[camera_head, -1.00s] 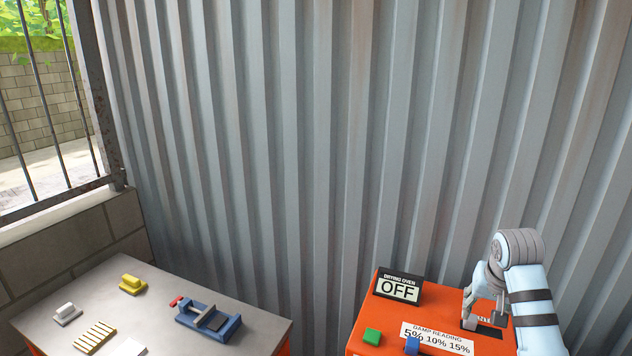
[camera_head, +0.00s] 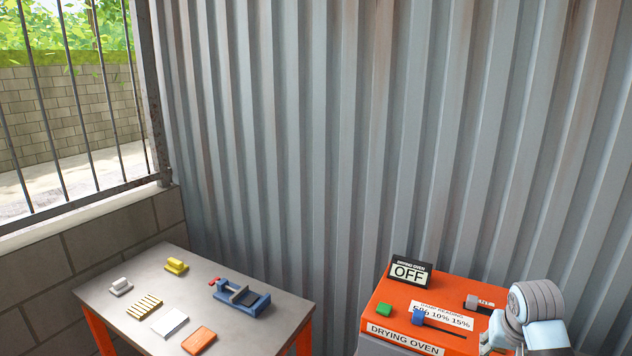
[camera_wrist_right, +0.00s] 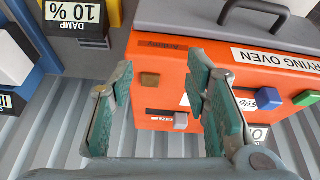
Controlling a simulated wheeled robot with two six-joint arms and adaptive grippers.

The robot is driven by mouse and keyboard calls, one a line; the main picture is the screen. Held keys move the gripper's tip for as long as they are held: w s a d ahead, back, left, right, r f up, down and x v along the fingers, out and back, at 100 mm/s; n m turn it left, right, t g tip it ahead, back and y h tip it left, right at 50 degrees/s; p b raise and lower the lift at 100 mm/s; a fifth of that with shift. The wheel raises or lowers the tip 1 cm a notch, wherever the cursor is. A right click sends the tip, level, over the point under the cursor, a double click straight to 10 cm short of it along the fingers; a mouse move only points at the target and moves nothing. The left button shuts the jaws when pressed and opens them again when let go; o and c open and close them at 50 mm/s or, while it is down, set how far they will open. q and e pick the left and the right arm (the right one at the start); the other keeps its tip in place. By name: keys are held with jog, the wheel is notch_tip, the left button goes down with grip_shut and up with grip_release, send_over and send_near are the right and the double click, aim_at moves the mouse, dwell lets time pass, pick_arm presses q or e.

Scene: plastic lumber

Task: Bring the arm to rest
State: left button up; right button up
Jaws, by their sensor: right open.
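My right gripper (camera_head: 497,345) is at the lower right of the head view, at the near right side of the orange drying oven (camera_head: 375,310), partly cut off by the frame edge. In the right wrist view my right gripper (camera_wrist_right: 162,82) has its two teal-padded fingers spread apart with nothing between them. The oven (camera_wrist_right: 190,75) lies beyond the fingers, and its grey slider knob (camera_wrist_right: 181,121) is apart from them. In the head view the grey knob (camera_head: 472,301) sits in its slot on the oven top. My left gripper is not in view.
A metal table (camera_head: 240,328) at left holds a blue vise (camera_head: 240,295), a yellow block (camera_head: 176,266), slatted strips (camera_head: 145,306) and an orange block (camera_head: 199,340). The oven has an OFF sign (camera_head: 409,273), a green button (camera_head: 384,310) and a blue slider (camera_head: 418,317). A corrugated wall stands behind.

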jog(key=s+a+f+n, duration=0.1)
jog(key=s+a+f, duration=0.2)
jog(key=s+f, duration=0.2)
jog(key=s+a+f+n, duration=0.2)
jog(key=s+a+f, duration=0.2)
jog(key=s, duration=0.4)
jog(key=s+a+f+n+y, duration=0.1)
jog(key=s+a+f, duration=0.2)
jog(key=s+f, duration=0.3)
jog(key=shift+s+a+f, duration=0.15)
jog(key=shift+s+f, duration=0.15)
jog(key=shift+s, duration=0.15)
jog(key=s+a+n, duration=0.1)
jog(key=s+a, duration=0.2)
jog(key=s, duration=0.7)
notch_tip(320, 180, down, 24)
jog(key=s+d+g+b, duration=0.2)
jog(key=b, duration=0.2)
jog(key=s+f+b, duration=0.1)
jog(key=s+f, duration=1.2)
jog(key=shift+s+d+f+g+y+b, duration=0.15)
jog(key=shift+s+f+g+y+b, duration=0.15)
jog(key=shift+g+b, duration=0.1)
